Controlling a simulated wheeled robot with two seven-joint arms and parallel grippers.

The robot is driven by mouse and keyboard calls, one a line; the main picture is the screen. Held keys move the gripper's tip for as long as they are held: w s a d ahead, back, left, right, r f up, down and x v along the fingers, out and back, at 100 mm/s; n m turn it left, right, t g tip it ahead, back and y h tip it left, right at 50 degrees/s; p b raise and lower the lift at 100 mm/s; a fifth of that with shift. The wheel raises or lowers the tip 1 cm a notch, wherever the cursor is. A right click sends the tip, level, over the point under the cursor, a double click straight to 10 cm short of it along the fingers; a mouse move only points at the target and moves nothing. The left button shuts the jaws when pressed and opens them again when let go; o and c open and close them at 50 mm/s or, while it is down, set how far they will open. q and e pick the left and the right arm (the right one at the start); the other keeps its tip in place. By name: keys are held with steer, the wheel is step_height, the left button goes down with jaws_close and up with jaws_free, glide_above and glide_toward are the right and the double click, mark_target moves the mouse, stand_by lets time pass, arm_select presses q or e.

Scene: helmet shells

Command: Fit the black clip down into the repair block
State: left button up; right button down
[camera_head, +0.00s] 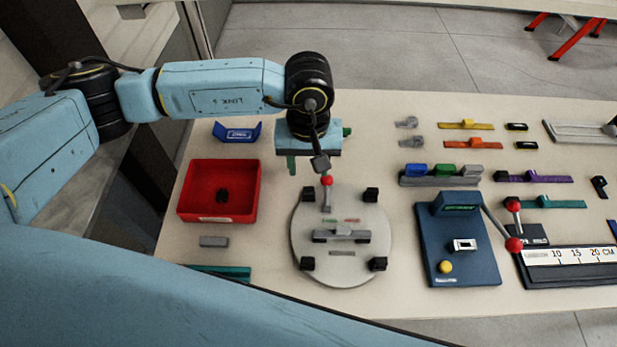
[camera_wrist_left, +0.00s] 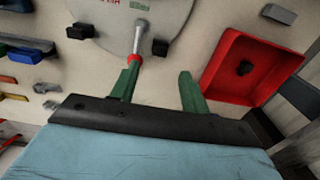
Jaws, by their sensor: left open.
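A small black piece, which looks like the black clip (camera_head: 222,195), lies in the red tray (camera_head: 180,206); it also shows in the left wrist view (camera_wrist_left: 244,67). A grey block (camera_head: 342,235) with dark ends sits on the round grey plate (camera_head: 342,274); I cannot tell for sure that it is the repair block. My left gripper (camera_head: 318,160) is open and empty above the table, behind the round plate and right of the tray. Its green fingers (camera_wrist_left: 160,72) stand apart in the wrist view, one beside the red-tipped lever (camera_head: 327,181).
Black corner blocks (camera_head: 371,194) stand on the round plate. A loose grey block (camera_head: 213,241) lies in front of the tray and a blue holder (camera_head: 237,131) behind it. A blue fixture (camera_head: 459,270) with a lever and several coloured strips (camera_head: 466,125) fill the right side.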

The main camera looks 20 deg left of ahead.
arm_select(q)
step_height(320, 180, up, 6)
steer(key=shift+f, duration=0.25)
stand_by(0.5)
